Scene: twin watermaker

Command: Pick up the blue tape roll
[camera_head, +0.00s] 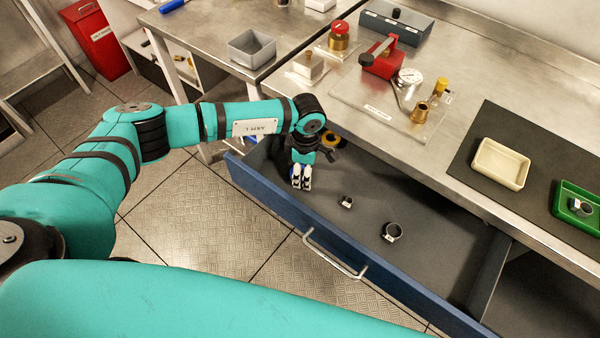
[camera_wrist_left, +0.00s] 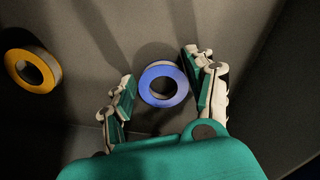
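The blue tape roll (camera_wrist_left: 180,90) lies flat on the grey drawer floor in the left wrist view. My left gripper (camera_wrist_left: 158,68) is open, with one finger on each side of the roll; I see gaps between the fingers and the ring, and nothing is held. In the head view my left gripper (camera_head: 302,180) points down into the left end of the open drawer (camera_head: 281,211) and hides most of the roll. My right gripper is out of view.
A yellow tape roll (camera_wrist_left: 42,58) lies left of the blue one in the wrist view. Two dark ring clamps, a small one (camera_head: 347,202) and a larger one (camera_head: 392,232), lie farther right in the drawer. The drawer's blue front wall and the steel worktop (camera_head: 440,120) edge bound the space.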

